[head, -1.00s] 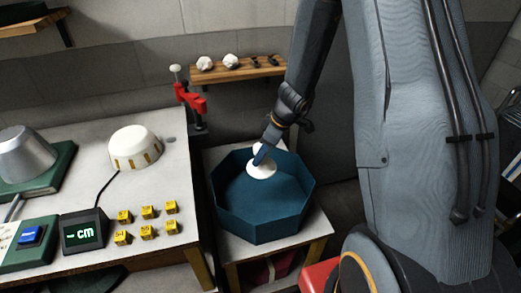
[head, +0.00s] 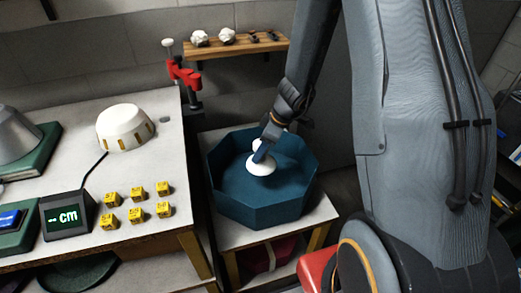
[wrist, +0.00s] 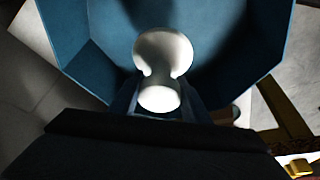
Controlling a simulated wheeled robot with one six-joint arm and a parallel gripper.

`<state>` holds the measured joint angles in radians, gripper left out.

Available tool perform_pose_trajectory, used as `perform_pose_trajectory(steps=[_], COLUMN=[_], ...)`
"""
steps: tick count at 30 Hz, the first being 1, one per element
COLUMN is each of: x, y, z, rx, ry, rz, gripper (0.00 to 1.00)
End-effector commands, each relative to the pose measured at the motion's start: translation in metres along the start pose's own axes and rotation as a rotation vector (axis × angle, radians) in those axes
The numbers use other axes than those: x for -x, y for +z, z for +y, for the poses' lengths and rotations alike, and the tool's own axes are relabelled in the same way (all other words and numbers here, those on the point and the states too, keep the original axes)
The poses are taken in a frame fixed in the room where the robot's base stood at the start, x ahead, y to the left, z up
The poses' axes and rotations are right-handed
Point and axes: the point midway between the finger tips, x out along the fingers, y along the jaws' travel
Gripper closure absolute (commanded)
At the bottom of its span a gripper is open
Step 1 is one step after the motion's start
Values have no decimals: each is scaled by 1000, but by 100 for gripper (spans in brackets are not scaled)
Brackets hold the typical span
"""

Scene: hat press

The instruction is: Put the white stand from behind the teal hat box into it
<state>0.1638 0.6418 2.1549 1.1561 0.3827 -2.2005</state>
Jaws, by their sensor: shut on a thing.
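The teal hat box (head: 262,209) is an open octagonal box on a small side table. The white stand (head: 261,168) has a round base and a knob above it, and shows inside the box outline, toward its back. My gripper (head: 265,152) is shut on the white stand from above and behind. In the wrist view the white stand (wrist: 160,95) sits between my fingers, against the teal inner wall and floor of the hat box (wrist: 105,65). I cannot tell whether its base touches the box floor.
The side table (head: 225,234) stands right of a workbench (head: 160,215). The bench holds a white dome (head: 126,127), several yellow cubes (head: 137,205) and a display (head: 68,216). A red clamp (head: 184,75) is at its back corner. A wall shelf (head: 235,47) is behind.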

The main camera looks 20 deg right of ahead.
Motion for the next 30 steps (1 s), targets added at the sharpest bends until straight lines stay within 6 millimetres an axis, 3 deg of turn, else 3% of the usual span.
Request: perform_pose_trajectory(steps=[30], x=[-58], y=[23], z=[1], rx=[0], ry=[1], rz=[1], gripper=[80])
